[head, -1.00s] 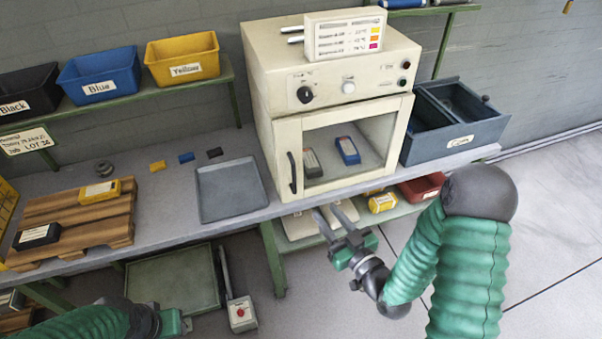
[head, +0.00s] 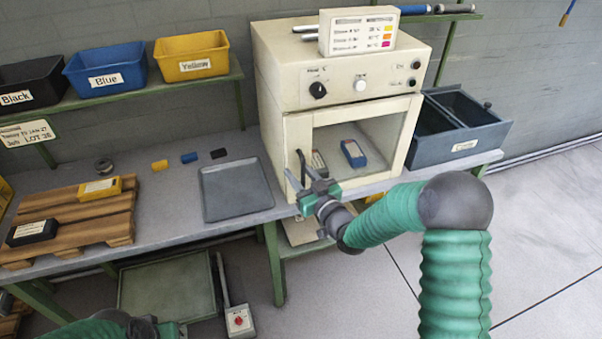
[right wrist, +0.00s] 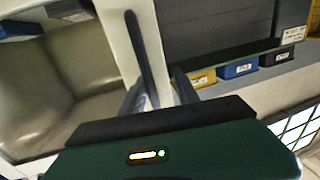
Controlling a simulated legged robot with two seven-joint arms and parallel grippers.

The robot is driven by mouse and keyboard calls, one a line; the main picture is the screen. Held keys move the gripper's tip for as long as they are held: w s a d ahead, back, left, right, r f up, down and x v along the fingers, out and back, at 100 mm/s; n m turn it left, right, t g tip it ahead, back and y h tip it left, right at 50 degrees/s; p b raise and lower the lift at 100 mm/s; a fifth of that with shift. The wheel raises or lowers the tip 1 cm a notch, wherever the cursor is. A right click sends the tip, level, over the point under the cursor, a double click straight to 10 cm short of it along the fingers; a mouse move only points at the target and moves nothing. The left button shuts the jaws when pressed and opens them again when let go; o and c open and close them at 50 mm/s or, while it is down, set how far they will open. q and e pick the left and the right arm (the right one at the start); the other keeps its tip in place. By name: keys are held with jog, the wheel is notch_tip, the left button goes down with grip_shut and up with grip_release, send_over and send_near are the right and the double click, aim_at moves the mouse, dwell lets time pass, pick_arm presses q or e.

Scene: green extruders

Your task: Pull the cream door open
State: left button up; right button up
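The cream door (head: 300,130) with its glass window is on the front of the cream oven and looks shut. Its dark vertical handle (head: 302,166) is on the door's left side; it also shows in the right wrist view (right wrist: 144,50). My right gripper (head: 297,172) is at the handle, fingers pointing toward the door. In the right wrist view its fingers (right wrist: 158,92) are apart, with the handle's lower end between them; I cannot tell whether they touch it. My left gripper (head: 165,330) is at the bottom edge, its fingers cut off.
A blue block (head: 353,153) and a dark one show behind the glass. A grey tray (head: 235,192) lies left of the oven and a dark blue-grey bin (head: 460,145) stands right of it. A wooden pallet (head: 100,222) is farther left. The floor at right is clear.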

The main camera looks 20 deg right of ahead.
jog(key=shift+w+f, duration=0.45)
jog(key=shift+w, duration=0.1)
jog(key=shift+s+d+r, duration=0.2)
jog(key=shift+s+d, duration=0.05)
jog(key=shift+d, duration=0.25)
jog(key=shift+c, duration=0.5)
jog(key=shift+d, duration=0.25)
jog(key=shift+c, duration=1.1)
jog(key=shift+d+f, duration=0.15)
jog(key=shift+c, duration=1.2)
grip_shut()
jog(key=shift+a, duration=0.4)
jog(key=shift+d, duration=0.15)
